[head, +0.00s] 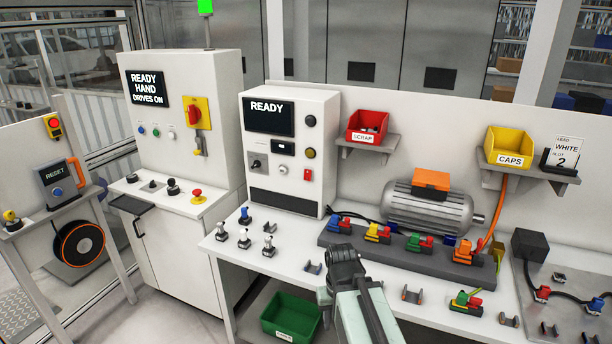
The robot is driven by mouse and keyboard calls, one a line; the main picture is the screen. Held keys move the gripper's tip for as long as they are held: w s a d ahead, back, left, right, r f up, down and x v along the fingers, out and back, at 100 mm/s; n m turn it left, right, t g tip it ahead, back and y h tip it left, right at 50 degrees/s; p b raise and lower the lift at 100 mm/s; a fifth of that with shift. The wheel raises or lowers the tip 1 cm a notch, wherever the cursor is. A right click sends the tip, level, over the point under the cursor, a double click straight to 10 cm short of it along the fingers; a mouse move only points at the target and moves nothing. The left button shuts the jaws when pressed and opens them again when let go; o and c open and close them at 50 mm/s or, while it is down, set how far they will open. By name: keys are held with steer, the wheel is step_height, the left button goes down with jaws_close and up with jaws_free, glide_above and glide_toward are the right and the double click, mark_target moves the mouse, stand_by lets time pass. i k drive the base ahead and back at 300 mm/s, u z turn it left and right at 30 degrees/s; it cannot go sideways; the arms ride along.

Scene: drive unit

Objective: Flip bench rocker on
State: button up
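The bench control box (292,115) is white and stands at the back left of the bench, with a dark screen reading READY. A small red switch (307,174) at the lower right of its front looks like the bench rocker. Its position is too small to read. My gripper (343,252) is dark, at the end of my pale green arm over the front of the bench. In the picture it is below and to the right of the box, apart from the red switch. Its fingers cannot be made out.
The box also carries a lever switch (257,164) and several knobs. Plug pieces (244,238) stand on the bench in front of it. A grey rail (400,252) with coloured connectors and a motor (430,205) are to the right. A red SCRAP bin (367,127) sits on a shelf.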

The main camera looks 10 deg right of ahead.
mark_target(307, 173)
steer(key=u, duration=0.05)
steer(key=i, duration=0.95)
steer(key=z, duration=0.1)
